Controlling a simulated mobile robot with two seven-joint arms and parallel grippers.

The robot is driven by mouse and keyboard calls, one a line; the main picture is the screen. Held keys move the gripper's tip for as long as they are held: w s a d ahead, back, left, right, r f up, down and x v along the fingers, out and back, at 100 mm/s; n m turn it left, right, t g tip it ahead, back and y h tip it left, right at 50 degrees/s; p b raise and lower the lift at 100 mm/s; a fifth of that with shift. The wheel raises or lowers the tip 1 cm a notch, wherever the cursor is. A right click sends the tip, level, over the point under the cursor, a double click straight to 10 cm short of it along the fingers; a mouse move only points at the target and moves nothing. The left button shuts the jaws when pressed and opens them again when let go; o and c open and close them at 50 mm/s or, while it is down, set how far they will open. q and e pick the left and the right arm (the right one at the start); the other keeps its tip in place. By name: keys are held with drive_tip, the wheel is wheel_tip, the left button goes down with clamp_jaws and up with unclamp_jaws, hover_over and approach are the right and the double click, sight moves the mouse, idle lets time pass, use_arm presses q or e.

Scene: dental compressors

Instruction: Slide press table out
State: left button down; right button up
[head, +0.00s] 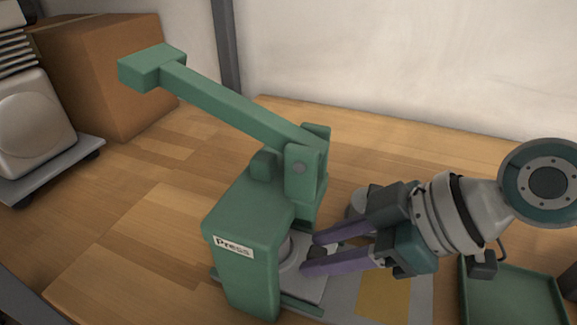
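The green press (245,245) with a "Press" label stands on the wooden worktop, its long lever (235,103) raised toward the upper left. A light grey press table (312,286) shows low at the right side of the press. My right gripper (309,252) comes in from the right, its two purple fingers pointing left, low over the press table and close to the press. The fingers are apart, with a small dark and grey part visible between them. I cannot tell whether they touch it. The press body hides part of the table. My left gripper is not in view.
A green tray (510,296) lies at the lower right, beside a grey mat with a yellow patch (383,298). A cardboard box (110,80) and a grey-white machine (35,125) stand at the left. The worktop left of the press is clear.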

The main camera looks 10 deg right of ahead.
clamp_jaws()
idle(1.1)
